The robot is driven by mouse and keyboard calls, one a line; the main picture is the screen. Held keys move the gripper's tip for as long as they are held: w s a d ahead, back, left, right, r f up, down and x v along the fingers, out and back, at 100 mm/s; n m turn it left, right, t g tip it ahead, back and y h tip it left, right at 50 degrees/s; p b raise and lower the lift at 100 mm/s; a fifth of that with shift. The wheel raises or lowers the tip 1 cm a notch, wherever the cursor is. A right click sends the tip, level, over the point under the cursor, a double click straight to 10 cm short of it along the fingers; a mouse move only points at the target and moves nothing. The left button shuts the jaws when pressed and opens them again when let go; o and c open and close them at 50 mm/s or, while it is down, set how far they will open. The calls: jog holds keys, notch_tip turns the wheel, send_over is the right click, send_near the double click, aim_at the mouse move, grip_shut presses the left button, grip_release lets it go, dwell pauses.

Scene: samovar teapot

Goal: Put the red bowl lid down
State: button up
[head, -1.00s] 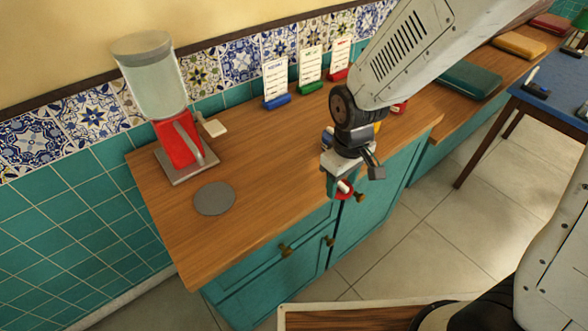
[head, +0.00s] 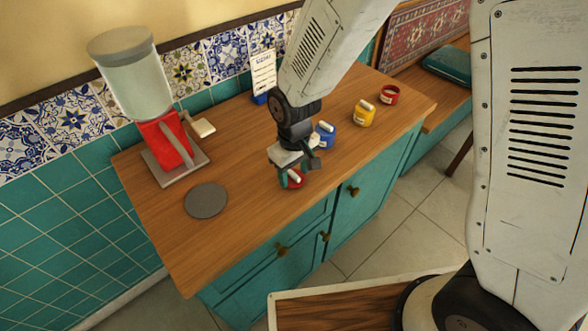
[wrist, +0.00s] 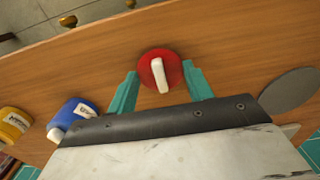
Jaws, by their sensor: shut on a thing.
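The red bowl lid (head: 297,183), a red disc with a white bar handle, is held at my gripper (head: 299,174), low over the front part of the wooden counter (head: 250,205). In the wrist view the lid (wrist: 172,68) lies between the two teal fingers of my gripper (wrist: 160,80), its handle pointing toward me. I cannot tell whether the lid touches the counter. The red bowl (head: 389,96) stands open at the counter's far right end.
A grey round disc (head: 206,201) lies to the left. A red-based dispenser (head: 165,145) stands behind it. Bare counter lies between disc and lid.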

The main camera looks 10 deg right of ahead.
aim_at(295, 174)
jog(key=o, duration=1)
notch_tip(295, 174, up, 12)
jog(key=shift+r, duration=0.1)
jog(key=s+d+r+m+t, duration=0.1)
jog(key=s+d+r+m, duration=0.1)
jog(key=s+d+r, duration=0.5)
jog(key=s+d+r+m, duration=0.3)
jog(key=s+d+r, duration=0.15)
jog(key=d, duration=0.45)
jog(key=shift+m, duration=0.9)
jog(key=s+d, duration=0.1)
jog(key=s, duration=0.1)
jog(key=s+d+r, duration=0.1)
jog(key=s+d, duration=0.1)
jog(key=s, duration=0.1)
jog(key=s+d+r, duration=0.1)
jog(key=s, duration=0.2)
jog(key=shift+d+r, duration=0.15)
jog(key=shift+d, duration=0.25)
